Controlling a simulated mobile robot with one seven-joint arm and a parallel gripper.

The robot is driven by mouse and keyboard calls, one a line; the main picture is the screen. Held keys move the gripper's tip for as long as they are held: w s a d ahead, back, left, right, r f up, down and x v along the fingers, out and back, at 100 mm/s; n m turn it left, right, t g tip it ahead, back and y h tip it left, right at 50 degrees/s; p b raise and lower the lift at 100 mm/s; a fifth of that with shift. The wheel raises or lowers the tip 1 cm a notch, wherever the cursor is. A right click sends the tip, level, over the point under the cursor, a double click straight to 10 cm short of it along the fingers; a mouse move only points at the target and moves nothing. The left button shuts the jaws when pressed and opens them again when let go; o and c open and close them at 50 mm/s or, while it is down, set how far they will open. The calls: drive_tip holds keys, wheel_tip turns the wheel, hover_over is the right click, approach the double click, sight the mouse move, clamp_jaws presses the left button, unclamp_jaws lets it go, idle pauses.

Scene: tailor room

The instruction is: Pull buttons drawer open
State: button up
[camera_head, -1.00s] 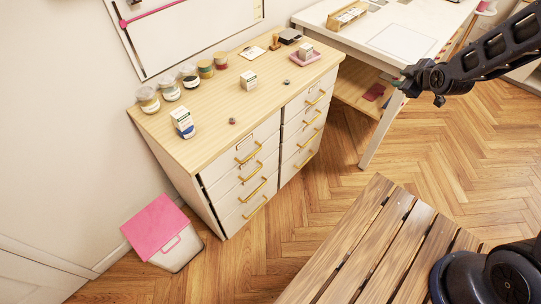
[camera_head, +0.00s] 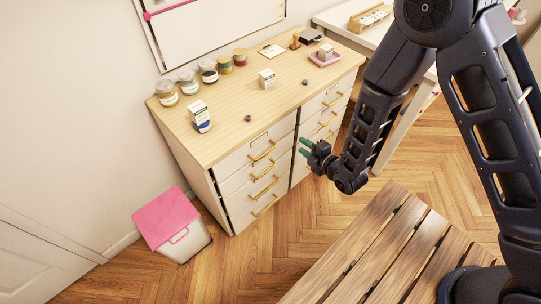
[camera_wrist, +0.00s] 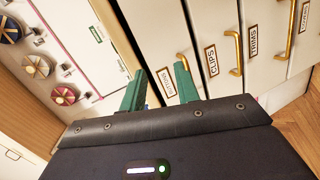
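The buttons drawer (camera_wrist: 155,45) is a white front labelled BUTTONS, above the clips drawer (camera_wrist: 205,35) in the same column; it looks shut. Its gold handle (camera_wrist: 183,57) is partly hidden by the right green finger in the wrist view. My gripper (camera_wrist: 158,80) is open, with nothing visible between its two green fingers. In the head view my gripper (camera_head: 303,147) is in front of the white cabinet, near the gap between its two drawer columns. I cannot tell from the head view which top drawer is the buttons one.
The wooden cabinet top (camera_head: 235,122) holds jars, small boxes and a pink tray (camera_head: 325,60). A pink-lidded bin (camera_head: 166,217) stands at the lower left. A slatted wooden bench (camera_head: 365,250) is in front. Herringbone floor is clear between bench and cabinet.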

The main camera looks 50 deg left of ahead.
drive_tip(key=s+d+f+n+g+y, duration=0.1)
drive_tip(key=s+f+n+g, duration=0.15)
drive_tip(key=s+f, duration=0.4)
drive_tip(key=s+r+x, duration=0.1)
drive_tip(key=r+x, duration=0.1)
drive_tip(key=x, duration=0.8)
drive_tip(key=shift+a+t, duration=0.25)
drive_tip(key=shift+t, duration=0.1)
drive_tip(key=shift+f, duration=0.1)
clamp_jaws()
drive_tip(key=shift+d, duration=0.1)
